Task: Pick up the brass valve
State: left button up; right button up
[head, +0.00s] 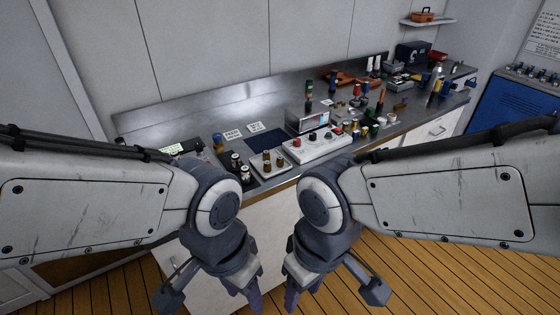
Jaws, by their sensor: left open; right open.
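I cannot single out the brass valve for certain in the head view. Two small brass-coloured pieces (273,161) stand upright on a pale tray (259,168) near the front edge of the metal counter. Other small brass-coloured pieces (374,131) stand further right, too small to identify. My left gripper (252,298) and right gripper (291,298) hang low in front of the counter, pointing down, side by side and apart from the counter items. Both are open, and I see nothing held. My forearms hide parts of the counter's left end and front edge.
A white control box (318,146) with coloured buttons sits mid-counter, a small screen (308,121) behind it. Dark bottles (240,168) stand left of the tray. Tools and containers crowd the right end. The back left of the counter (190,125) is mostly bare. Wooden floor (430,262) is clear.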

aim_at(280, 161)
jog(key=u, duration=0.2)
jog(key=i, duration=1.05)
jog(key=u, duration=0.65)
